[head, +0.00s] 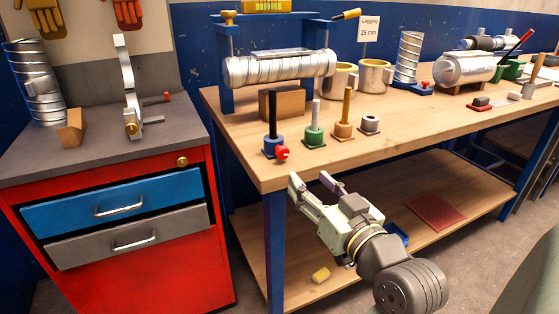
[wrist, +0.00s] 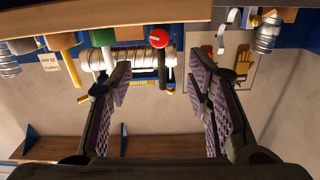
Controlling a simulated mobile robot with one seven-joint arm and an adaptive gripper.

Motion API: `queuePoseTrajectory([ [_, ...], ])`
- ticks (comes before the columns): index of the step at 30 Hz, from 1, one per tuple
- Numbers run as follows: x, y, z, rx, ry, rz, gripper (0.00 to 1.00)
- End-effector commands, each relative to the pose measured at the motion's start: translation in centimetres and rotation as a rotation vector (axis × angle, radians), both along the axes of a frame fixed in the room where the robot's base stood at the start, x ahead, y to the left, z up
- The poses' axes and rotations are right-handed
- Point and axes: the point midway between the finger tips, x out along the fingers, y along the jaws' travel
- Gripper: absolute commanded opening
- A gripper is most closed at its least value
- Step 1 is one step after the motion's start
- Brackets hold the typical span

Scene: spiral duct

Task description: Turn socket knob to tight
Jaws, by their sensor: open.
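A red knob (head: 282,153) sticks out of the front of a blue socket base (head: 270,147), which holds an upright dark post (head: 272,115) near the table's front left corner. The knob also shows in the wrist view (wrist: 158,41), round and facing me with a pale mark on it. I cannot read how tight it is. My gripper (head: 311,180) is open and empty, in front of the table edge and below the knob. In the wrist view its fingers (wrist: 160,82) stand wide apart, with the knob between them towards the top, apart from both.
A green-based post (head: 314,130), a tan-based post (head: 344,123) and a grey socket (head: 370,124) stand right of the knob. A spiral duct (head: 280,68) lies behind in a blue frame. The table's front edge (head: 300,182) is close to my gripper. A red cabinet (head: 150,266) stands left.

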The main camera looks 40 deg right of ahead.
Motion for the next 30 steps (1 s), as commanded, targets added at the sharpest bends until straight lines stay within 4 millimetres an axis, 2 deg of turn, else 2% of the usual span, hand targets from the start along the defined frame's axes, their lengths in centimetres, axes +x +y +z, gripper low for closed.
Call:
queuePoseTrajectory([
  [5,1.6,-0.4,0.1,0.004,0.003,0.002,0.46],
  [12,6.1,-1.5,0.2,0.004,0.003,0.001,0.46],
  [18,9.1,-2.2,0.2,0.001,0.002,0.000,0.46],
  [23,10.1,-2.5,0.1,0.000,0.001,-0.001,0.46],
  [30,10.3,-2.6,0.0,0.000,0.000,-0.002,0.46],
])
